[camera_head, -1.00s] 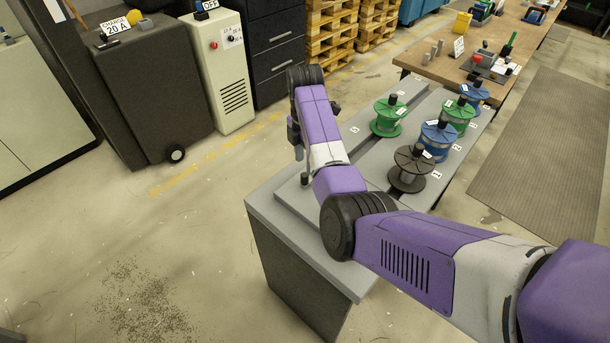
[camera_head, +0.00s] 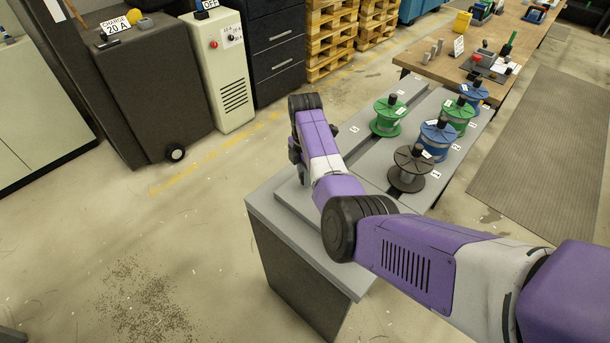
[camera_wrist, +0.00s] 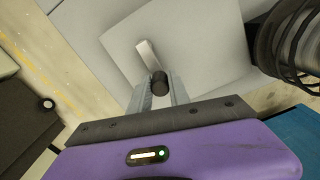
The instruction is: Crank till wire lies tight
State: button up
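A pale crank arm (camera_wrist: 147,56) with a black knob (camera_wrist: 159,83) shows in the wrist view, above a grey plate. My gripper (camera_wrist: 160,88) has its two metal fingers on either side of the knob, seemingly closed on it. In the head view my wrist hides most of the crank, at the near left end of the grey bench (camera_head: 263,212). A green spool (camera_head: 388,128) stands alone on the bench's left strip. A dark, nearly bare spool (camera_head: 408,178), a blue spool (camera_head: 437,150) and others stand in a row to its right. I cannot make out the wire's tension.
A beige control cabinet (camera_head: 222,80) and a dark wheeled charger (camera_head: 150,100) stand at the left. A wooden table (camera_head: 430,65) with small tools is behind the bench. Pallets (camera_head: 330,40) stand at the back. The floor left of the bench is clear.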

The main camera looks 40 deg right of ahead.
grip_shut()
